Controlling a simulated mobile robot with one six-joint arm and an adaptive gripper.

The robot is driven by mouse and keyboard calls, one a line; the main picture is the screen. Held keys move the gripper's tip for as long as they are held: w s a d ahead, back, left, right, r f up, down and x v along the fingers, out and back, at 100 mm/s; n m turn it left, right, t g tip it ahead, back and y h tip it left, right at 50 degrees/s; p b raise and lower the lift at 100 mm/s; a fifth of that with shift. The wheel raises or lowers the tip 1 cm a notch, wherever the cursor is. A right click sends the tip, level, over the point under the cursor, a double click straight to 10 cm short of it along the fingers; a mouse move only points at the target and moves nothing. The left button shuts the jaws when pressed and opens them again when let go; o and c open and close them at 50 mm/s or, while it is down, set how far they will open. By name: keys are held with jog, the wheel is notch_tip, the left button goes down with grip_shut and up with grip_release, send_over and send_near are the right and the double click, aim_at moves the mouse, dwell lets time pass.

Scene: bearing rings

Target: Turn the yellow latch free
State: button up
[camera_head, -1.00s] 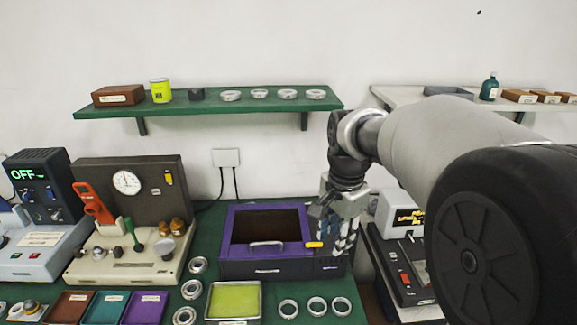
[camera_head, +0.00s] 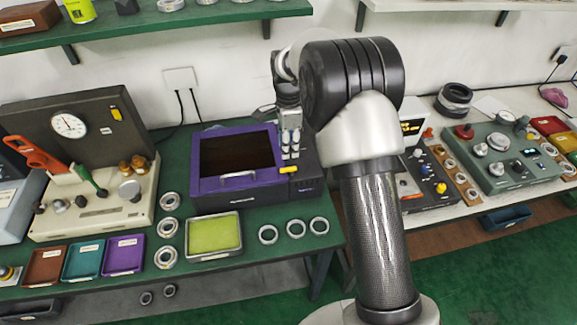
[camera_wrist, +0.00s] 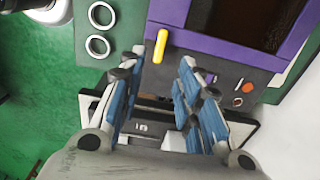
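The yellow latch (camera_head: 288,170) is a short bar on the front right of a purple-framed box (camera_head: 201,188). In the head view it lies roughly level; in the wrist view the latch (camera_wrist: 160,46) shows near the top, standing almost upright in that picture. My gripper (camera_head: 291,149) is above the right side of the box, just behind the latch in the head view. In the wrist view its two blue-padded fingers (camera_wrist: 157,78) are spread apart with nothing between them. The latch is just beyond the fingertips, and I see no contact.
A handle (camera_head: 238,180) is on the box front. Metal rings (camera_head: 268,234) and a yellow-green tray (camera_head: 214,252) lie in front. A beige gauge unit (camera_head: 95,205) stands left, and a dark control panel (camera_head: 432,180) stands right. A green shelf (camera_head: 150,22) hangs above.

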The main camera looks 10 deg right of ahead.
aim_at(289, 168)
notch_tip(289, 168, down, 9)
jog(key=shift+f+b, duration=0.1)
jog(key=shift+b, duration=0.75)
jog(key=shift+c, duration=0.3)
grip_shut()
